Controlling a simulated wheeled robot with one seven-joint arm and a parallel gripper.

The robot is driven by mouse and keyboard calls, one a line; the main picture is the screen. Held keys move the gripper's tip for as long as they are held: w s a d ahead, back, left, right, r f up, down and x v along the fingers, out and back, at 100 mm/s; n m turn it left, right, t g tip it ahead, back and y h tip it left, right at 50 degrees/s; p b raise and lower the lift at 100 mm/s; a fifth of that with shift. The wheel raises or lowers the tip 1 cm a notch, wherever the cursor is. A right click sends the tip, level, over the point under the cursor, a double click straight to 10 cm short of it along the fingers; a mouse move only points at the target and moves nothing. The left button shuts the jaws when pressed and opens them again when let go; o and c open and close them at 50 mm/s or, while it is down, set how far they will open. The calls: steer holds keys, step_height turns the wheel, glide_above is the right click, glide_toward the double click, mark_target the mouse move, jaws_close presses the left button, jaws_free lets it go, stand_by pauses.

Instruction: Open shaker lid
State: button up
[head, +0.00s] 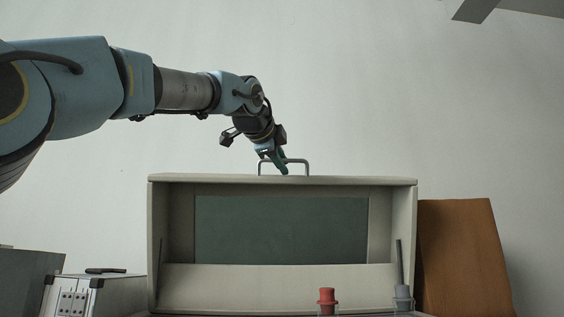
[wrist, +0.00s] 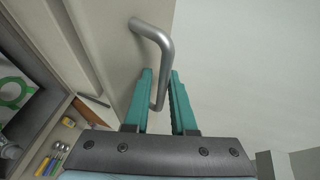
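In the wrist view the bent handle (wrist: 164,65) runs down between the teal fingers. My gripper (head: 281,168) is at the handle from above. In the wrist view my gripper (wrist: 160,78) has its two fingers on either side of the bar, with a narrow gap showing. I see no clear grip. The lid's seam and hinge cannot be made out.
A red-capped container (head: 327,297) and a grey one with a rod (head: 402,298) stand before the shaker. A brown board (head: 463,255) leans at right. A silver case (head: 72,300) is at left. Several hand tools (wrist: 55,155) lie below left in the wrist view. Space above is clear.

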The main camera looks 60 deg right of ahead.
steer(key=shift+a, duration=0.15)
steer(key=b+v, duration=0.4)
steer(key=v, duration=0.6)
steer(key=shift+a+b, duration=0.25)
steer(key=shift+b, duration=0.1)
steer(key=shift+r, duration=0.1)
